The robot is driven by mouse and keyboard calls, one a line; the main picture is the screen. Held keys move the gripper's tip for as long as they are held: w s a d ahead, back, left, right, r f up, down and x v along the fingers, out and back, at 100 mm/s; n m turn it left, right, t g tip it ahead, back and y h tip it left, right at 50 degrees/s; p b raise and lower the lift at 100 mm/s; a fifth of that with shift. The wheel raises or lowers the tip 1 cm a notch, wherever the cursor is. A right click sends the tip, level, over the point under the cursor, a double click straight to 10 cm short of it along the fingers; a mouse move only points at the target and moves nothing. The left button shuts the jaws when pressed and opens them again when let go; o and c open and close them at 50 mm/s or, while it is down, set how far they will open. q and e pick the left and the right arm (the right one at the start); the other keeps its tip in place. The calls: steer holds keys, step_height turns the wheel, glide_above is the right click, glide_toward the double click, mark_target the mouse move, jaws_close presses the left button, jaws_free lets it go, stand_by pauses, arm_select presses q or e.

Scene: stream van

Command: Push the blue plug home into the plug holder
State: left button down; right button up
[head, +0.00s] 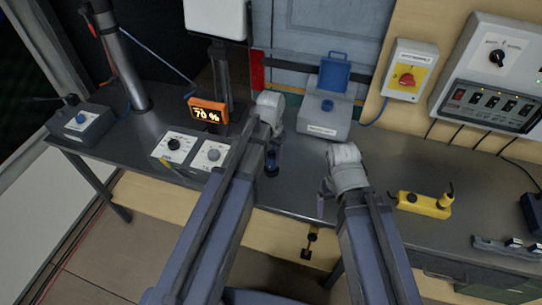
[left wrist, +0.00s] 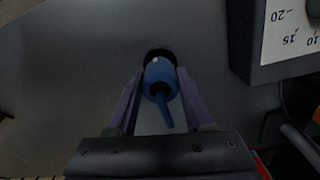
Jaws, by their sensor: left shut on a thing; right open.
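The blue plug (head: 271,158) is between the fingers of my left gripper (head: 270,148), over the front part of the dark bench. In the left wrist view the plug (left wrist: 161,76) has a blue body and a thin blue tail pointing toward the camera, with one finger on each side. A black round piece (left wrist: 157,53) shows at the plug's far end. I cannot tell whether this is the plug holder or part of the plug, nor how deep the plug sits. My right gripper (head: 322,198) is open and empty near the bench's front edge.
Dial boxes (head: 212,155) and an orange 70 % display (head: 207,110) stand left of my left gripper. A grey box with a blue top (head: 325,117) stands behind the grippers. A yellow control box (head: 424,205) lies to the right. Bare bench lies between the grippers.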

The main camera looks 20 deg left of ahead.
arm_select(q)
steer(key=shift+f+b, duration=0.95)
steer(key=shift+f, duration=0.1)
arm_select(e)
steer(key=shift+f, duration=1)
arm_select(q)
steer(key=shift+c, duration=1.1)
jaws_free()
steer(key=shift+r, duration=0.1)
steer(key=shift+r, duration=0.1)
arm_select(e)
steer(key=shift+r, duration=0.15)
arm_select(q)
step_height(320, 180, up, 8)
steer(key=p, duration=0.8)
steer(key=shift+f, duration=0.2)
arm_select(e)
step_height(320, 180, up, 8)
steer(key=shift+f, duration=0.2)
arm_select(q)
steer(key=shift+f, duration=0.1)
arm_select(e)
steer(key=shift+f, duration=0.1)
